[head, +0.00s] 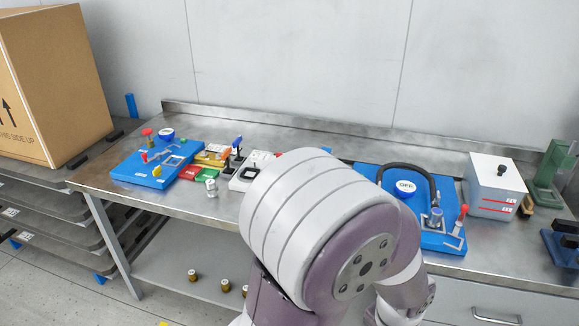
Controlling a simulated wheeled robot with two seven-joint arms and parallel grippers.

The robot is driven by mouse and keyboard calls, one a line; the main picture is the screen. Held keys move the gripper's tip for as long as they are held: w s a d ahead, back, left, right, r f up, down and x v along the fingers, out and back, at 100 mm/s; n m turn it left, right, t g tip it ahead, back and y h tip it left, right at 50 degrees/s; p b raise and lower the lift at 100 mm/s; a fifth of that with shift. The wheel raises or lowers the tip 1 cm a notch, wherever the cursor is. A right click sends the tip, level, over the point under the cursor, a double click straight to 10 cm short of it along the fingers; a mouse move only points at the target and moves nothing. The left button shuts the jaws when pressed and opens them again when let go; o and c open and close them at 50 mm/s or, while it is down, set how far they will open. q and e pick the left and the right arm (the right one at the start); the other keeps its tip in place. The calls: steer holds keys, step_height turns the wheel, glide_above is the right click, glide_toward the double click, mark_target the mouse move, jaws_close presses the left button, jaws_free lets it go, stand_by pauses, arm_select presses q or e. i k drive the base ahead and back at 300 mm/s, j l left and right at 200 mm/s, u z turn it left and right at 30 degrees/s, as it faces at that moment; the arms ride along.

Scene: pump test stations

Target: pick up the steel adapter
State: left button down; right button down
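A small silver metal fitting (211,187), which looks like the steel adapter, stands on the steel bench near its front edge, left of the middle. It is just in front of a green block (206,174) and is small in the picture, so its details are unclear. One of my arms fills the lower middle of the head view and hides part of the bench behind it. Neither of my grippers is in view.
A blue pump station (128,172) is on the bench's left; another (447,240) with a black hose is on the right, beside a grey box (494,188). A cardboard box (55,80) stands far left. Several brass fittings (192,276) are on the lower shelf (170,268).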

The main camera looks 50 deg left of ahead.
mark_target(211, 188)
steer(key=u, duration=2.4)
steer(key=i+j+z, duration=0.1)
steer(key=z, duration=0.4)
steer(key=i+j+z, duration=0.1)
steer(key=z, duration=0.4)
steer(key=i+j+z, duration=0.1)
steer(key=z, duration=0.35)
steer(key=j, duration=0.05)
